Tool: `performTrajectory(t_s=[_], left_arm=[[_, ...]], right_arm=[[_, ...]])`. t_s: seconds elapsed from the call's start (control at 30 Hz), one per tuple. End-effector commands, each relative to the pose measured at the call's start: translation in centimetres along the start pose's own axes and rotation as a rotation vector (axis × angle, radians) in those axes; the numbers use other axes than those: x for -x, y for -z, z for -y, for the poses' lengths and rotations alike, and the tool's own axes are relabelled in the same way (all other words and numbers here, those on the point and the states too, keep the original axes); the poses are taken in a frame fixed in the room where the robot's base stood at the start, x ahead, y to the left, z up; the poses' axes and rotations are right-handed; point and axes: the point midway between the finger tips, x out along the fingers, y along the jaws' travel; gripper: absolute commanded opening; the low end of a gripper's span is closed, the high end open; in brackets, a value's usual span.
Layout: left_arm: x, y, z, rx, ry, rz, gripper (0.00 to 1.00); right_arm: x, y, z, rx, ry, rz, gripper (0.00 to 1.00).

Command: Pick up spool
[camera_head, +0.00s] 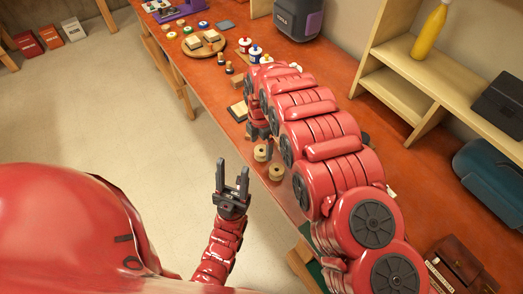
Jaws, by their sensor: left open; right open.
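Two pale wooden spools lie close together near the table's front edge, one spool (261,153) slightly farther back and the other spool (276,172) nearer. My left gripper (233,171) is open and empty, its fingers pointing up the picture, over the floor just left of the spools. My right arm reaches over the table from the lower right. My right gripper (258,132) points down just behind the farther spool. It is partly hidden by its arm, and I see nothing held in it.
The orange table (205,82) runs away to the top left. A round wooden board (204,48) with blocks, paint bottles (255,54) and a dark speaker-like box (298,19) stand farther back. A shelf (395,95) with a yellow bottle (430,32) borders the right.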

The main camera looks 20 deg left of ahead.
Motion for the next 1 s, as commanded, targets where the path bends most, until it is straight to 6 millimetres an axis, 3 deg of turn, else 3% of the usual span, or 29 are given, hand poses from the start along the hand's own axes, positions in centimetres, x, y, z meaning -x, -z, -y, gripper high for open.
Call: performTrajectory(t_s=[0.07, 0.3, 0.53, 1.0], left_arm=[[-1.4, 0.2, 0.1, 0.0, 0.0, 0.0, 0.5], [-2.0, 0.3, 0.1, 0.0, 0.0, 0.0, 0.5], [-1.9, 0.3, 0.1, 0.0, 0.0, 0.0, 0.5], [-1.9, 0.3, 0.1, 0.0, 0.0, 0.0, 0.5]], right_arm=[[-0.4, -0.1, 0.1, -0.001, 0.001, 0.0, 0.95], [-3.0, -0.2, 0.2, -0.001, 0.002, 0.001, 0.95], [-3.1, -0.2, 0.1, 0.0, 0.0, 0.001, 0.95], [-3.1, -0.2, 0.1, -0.001, 0.0, 0.002, 0.12]])
